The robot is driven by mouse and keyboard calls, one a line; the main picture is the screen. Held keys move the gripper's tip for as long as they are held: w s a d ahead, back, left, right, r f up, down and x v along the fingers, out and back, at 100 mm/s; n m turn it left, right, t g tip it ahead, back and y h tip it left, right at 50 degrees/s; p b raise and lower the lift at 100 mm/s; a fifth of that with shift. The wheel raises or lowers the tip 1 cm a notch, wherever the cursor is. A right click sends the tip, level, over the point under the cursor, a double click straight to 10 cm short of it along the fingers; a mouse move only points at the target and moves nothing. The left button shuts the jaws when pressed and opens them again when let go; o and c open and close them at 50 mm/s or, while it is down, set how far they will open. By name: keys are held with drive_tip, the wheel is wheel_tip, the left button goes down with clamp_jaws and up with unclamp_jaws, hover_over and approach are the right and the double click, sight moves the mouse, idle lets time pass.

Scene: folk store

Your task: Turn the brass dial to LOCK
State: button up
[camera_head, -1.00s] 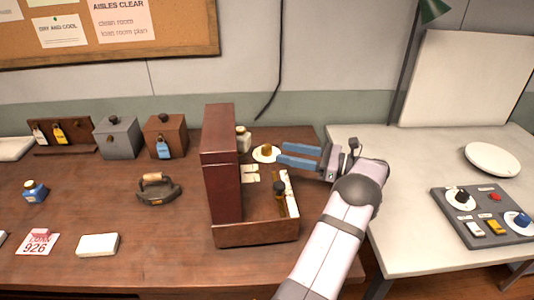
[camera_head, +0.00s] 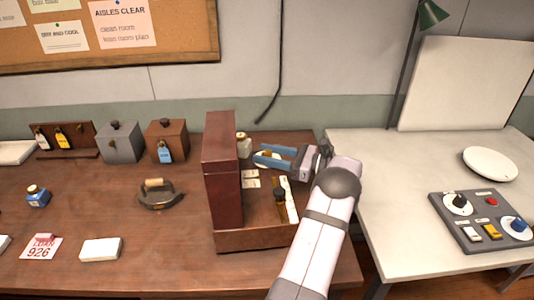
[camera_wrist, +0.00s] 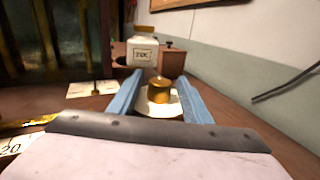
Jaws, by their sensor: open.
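The brass dial (camera_wrist: 160,90) sits on a round white plate (camera_wrist: 174,108) in the wrist view, between and ahead of the two blue fingers. In the head view my gripper (camera_head: 274,158) is behind the open dark red case, its fingers pointing left over the white plate (camera_head: 262,164). The fingers are apart, and nothing is held between them. The dial is mostly hidden by the fingers in the head view. I cannot read a LOCK mark or tell where the dial points.
The dark red case (camera_head: 222,165) with a tray (camera_head: 258,237) of tools stands just in front. A white jar (camera_wrist: 142,52) and a brown box (camera_wrist: 172,62) stand beyond the dial. A grey control panel (camera_head: 470,238) lies on the right table. The wall is close behind.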

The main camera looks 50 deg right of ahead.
drive_tip(key=c, duration=1)
drive_tip(key=shift+c, duration=0.2)
drive_tip(key=shift+n+g+y+b, duration=0.4)
drive_tip(key=shift+n+y+b, duration=0.2)
drive_tip(key=shift+y, duration=0.1)
drive_tip(key=shift+w+d+r+n+g+y+b, duration=0.1)
drive_tip(key=shift+d+n+g+y+b, duration=0.15)
drive_tip(key=shift+n+g+y+b, duration=0.45)
drive_tip(key=shift+a+y, duration=0.2)
drive_tip(key=shift+y, duration=0.4)
drive_tip(key=o, duration=1)
drive_tip(key=shift+a, duration=0.1)
drive_tip(key=shift+o, duration=0.2)
